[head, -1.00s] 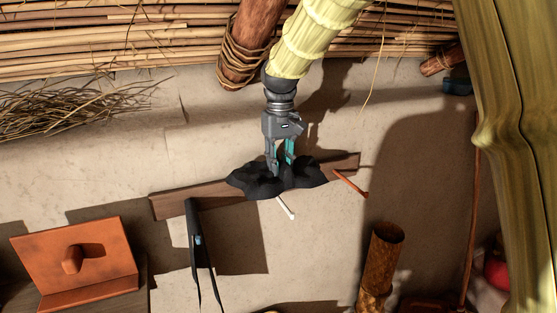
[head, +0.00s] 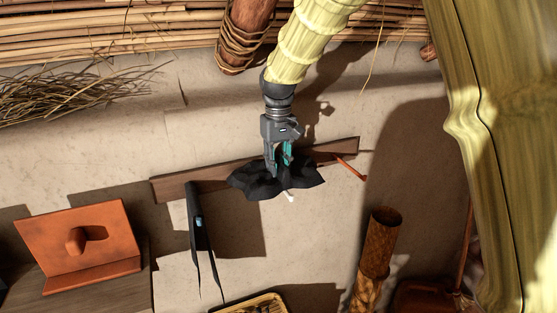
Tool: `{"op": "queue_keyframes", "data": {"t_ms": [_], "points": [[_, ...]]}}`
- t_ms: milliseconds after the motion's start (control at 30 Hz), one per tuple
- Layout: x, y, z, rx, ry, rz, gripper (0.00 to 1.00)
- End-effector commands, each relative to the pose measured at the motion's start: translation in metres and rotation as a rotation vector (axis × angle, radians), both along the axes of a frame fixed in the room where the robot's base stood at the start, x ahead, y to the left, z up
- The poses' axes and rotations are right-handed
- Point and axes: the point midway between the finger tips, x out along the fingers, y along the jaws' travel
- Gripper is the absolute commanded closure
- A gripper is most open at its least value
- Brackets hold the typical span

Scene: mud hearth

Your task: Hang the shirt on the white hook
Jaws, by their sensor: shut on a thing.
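The shirt (head: 262,184) is a black crumpled cloth in front of the wooden rack board (head: 215,180). My gripper (head: 279,170) points down and is shut on the shirt from above. The white hook (head: 291,197) shows only as a short tip poking out below the shirt's lower edge. The rest of the hook is hidden behind or under the cloth. I cannot tell whether the shirt touches the hook.
An orange-red peg (head: 352,170) sticks out of the board on the right. A dark strapped thing (head: 197,230) hangs at its left.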

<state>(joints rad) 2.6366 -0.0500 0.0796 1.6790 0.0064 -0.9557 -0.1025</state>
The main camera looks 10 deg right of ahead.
Motion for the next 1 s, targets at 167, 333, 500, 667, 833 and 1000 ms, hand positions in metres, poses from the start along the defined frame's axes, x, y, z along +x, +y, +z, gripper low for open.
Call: {"op": "queue_keyframes", "data": {"t_ms": [167,333,500,667,833,1000], "points": [[0.000,0.000,-0.010,0.000,0.000,0.000,0.94],[0.000,0.000,-0.019,0.000,-0.001,0.000,0.94],[0.000,0.000,-0.027,0.000,-0.001,0.000,0.94],[0.000,0.000,-0.034,0.000,-0.001,0.000,0.94],[0.000,0.000,-0.038,0.000,-0.001,0.000,0.94],[0.000,0.000,-0.040,0.000,-0.002,0.000,0.94]]}}
